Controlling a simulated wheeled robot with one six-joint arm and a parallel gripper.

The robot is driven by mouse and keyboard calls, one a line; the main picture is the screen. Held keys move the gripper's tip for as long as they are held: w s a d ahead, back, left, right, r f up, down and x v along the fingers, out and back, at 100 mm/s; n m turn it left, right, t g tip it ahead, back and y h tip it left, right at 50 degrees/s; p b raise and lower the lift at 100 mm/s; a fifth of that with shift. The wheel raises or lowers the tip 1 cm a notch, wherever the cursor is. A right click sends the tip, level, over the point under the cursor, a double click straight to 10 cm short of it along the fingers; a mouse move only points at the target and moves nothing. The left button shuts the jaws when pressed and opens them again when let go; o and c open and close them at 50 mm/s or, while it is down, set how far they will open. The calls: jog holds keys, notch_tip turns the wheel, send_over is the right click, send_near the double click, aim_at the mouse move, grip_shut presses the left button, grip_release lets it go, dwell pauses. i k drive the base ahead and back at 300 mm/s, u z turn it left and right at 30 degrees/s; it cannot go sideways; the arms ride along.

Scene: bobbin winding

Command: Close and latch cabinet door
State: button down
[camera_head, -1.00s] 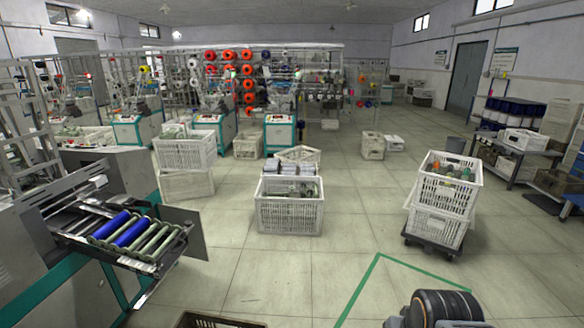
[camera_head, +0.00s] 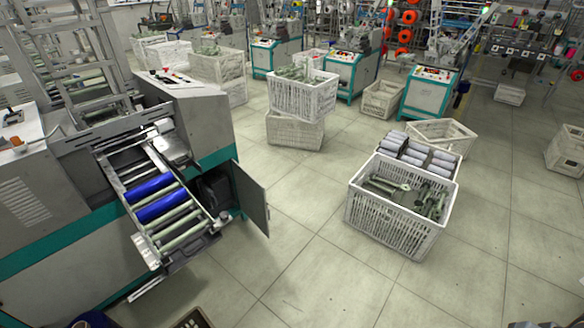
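The cabinet door (camera_head: 250,198) is a grey panel on the side of the winding machine (camera_head: 203,112) at the left. It stands open, swung out from the dark cabinet opening (camera_head: 213,188). Something dark sits inside the opening, too shaded to make out. I cannot make out a latch. A sloping rack (camera_head: 168,207) with two blue rollers and several pale green ones juts out in front of the opening.
Stacked white crates (camera_head: 297,130) are behind. A dark crate edge (camera_head: 192,319) shows at the bottom.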

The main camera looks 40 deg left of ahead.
aim_at(252, 196)
jog(key=i, duration=1.65)
jog(key=u, duration=2.4)
jog(key=i, duration=1.75)
jog(key=u, duration=1.1)
